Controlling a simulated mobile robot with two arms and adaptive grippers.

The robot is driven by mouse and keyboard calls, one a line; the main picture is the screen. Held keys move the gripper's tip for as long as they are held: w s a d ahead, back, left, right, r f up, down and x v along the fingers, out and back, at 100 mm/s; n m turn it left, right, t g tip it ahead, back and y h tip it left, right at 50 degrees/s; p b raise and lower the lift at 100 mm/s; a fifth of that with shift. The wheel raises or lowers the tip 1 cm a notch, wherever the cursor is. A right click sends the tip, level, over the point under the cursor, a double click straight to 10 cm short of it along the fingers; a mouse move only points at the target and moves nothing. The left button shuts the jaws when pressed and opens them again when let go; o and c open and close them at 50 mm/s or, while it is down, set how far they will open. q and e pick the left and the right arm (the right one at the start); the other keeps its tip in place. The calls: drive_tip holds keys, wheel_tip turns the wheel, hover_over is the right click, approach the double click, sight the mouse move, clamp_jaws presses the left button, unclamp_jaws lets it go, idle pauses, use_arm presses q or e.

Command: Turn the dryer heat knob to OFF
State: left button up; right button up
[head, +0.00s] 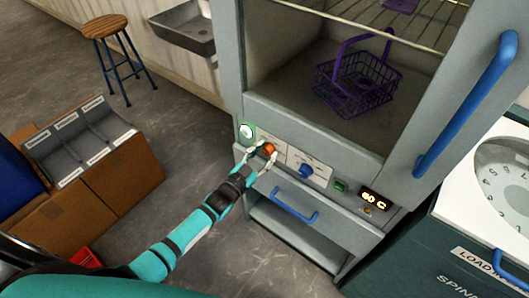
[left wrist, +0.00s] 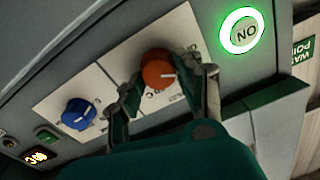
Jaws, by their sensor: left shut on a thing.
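The dryer (head: 262,105) is a grey cabinet with a control panel under its open chamber. An orange-red knob (head: 269,148) sits on a white plate at the panel's left; it also shows in the left wrist view (left wrist: 157,68), its white mark pointing right there. My left gripper (head: 262,157) has its fingers on either side of this knob and is shut on it. A blue knob (head: 306,171) is to its right; it also shows in the left wrist view (left wrist: 77,113). The plate lettering is partly hidden and too small to read. My right gripper is not in view.
A lit green round button (left wrist: 241,31) and a small green switch (head: 340,186) flank the knobs. A lit display (head: 374,200) sits at the right. A blue-handled drawer (head: 295,205) is below. A purple basket (head: 355,85) stands inside the chamber.

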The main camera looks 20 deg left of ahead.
use_arm(q)
drive_tip(key=n, duration=0.5)
drive_tip(key=shift+a+f+n, duration=0.1)
drive_tip(key=shift+n, duration=0.2)
idle(0.4)
drive_tip(key=o, duration=1.2)
drive_tip(key=shift+c, duration=0.2)
drive_tip(key=v, duration=1.2)
